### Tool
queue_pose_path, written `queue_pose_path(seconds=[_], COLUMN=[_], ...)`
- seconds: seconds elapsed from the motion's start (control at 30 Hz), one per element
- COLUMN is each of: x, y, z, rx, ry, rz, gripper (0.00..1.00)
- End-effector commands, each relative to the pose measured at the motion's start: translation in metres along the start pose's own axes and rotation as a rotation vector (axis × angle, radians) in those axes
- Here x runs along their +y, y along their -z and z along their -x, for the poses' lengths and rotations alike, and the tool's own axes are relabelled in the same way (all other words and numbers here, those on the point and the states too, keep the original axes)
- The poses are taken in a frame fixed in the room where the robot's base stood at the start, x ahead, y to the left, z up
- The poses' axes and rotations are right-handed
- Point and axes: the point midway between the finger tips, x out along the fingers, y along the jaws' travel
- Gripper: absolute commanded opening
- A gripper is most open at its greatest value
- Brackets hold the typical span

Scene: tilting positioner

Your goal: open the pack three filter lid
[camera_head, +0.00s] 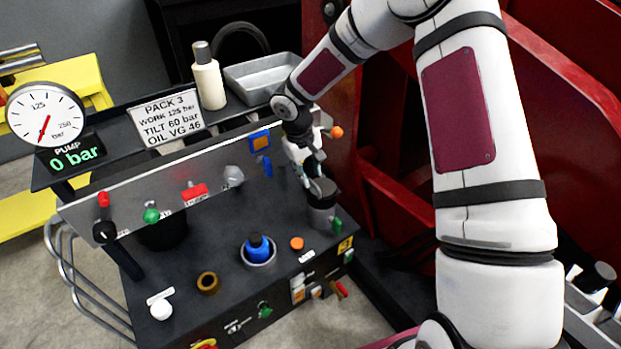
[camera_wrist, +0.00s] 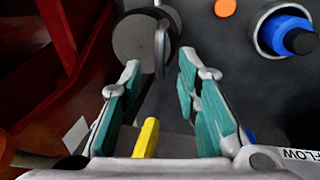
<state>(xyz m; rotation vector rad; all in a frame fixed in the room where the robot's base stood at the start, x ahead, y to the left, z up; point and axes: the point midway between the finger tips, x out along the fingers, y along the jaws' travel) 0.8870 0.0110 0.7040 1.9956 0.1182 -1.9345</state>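The filter housing (camera_head: 321,216) is a grey cylinder at the right end of the black bench top. Its dark round lid (camera_head: 323,188) is on it and looks closed. In the wrist view the round lid (camera_wrist: 133,42) lies just beyond the fingertips, with an upright grey bar or handle (camera_wrist: 160,48) at its right side. My gripper (camera_head: 312,172) is above and beside the lid. Its green-padded fingers (camera_wrist: 161,78) are apart with nothing between them, and the bar lines up with the gap. I cannot tell whether a fingertip touches the lid.
A blue-topped cup (camera_head: 258,248) and an orange button (camera_head: 297,243) sit left of the filter. The upright control panel (camera_head: 170,190) runs behind, with a blue lever (camera_head: 267,167). A red frame (camera_head: 400,215) stands close on the right. A yellow part (camera_wrist: 147,138) shows below the fingers.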

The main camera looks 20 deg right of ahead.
Motion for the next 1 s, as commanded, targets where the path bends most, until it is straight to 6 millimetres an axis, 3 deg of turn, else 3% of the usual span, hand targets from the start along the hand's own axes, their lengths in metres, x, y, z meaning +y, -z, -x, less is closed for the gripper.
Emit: queue_pose_path(seconds=[0.2, 0.5, 0.53, 0.67, 1.0], x=[0.000, 0.000, 0.000, 0.000, 0.009], y=[0.000, 0.000, 0.000, 0.000, 0.001], z=[-0.021, -0.024, -0.024, -0.024, -0.018], rx=[-0.001, 0.000, 0.000, 0.000, 0.002], ry=[0.000, 0.000, 0.000, 0.000, -0.003], rz=[-0.001, -0.001, -0.001, -0.001, -0.002], gripper=[0.30, 0.30, 0.28, 0.00, 0.00])
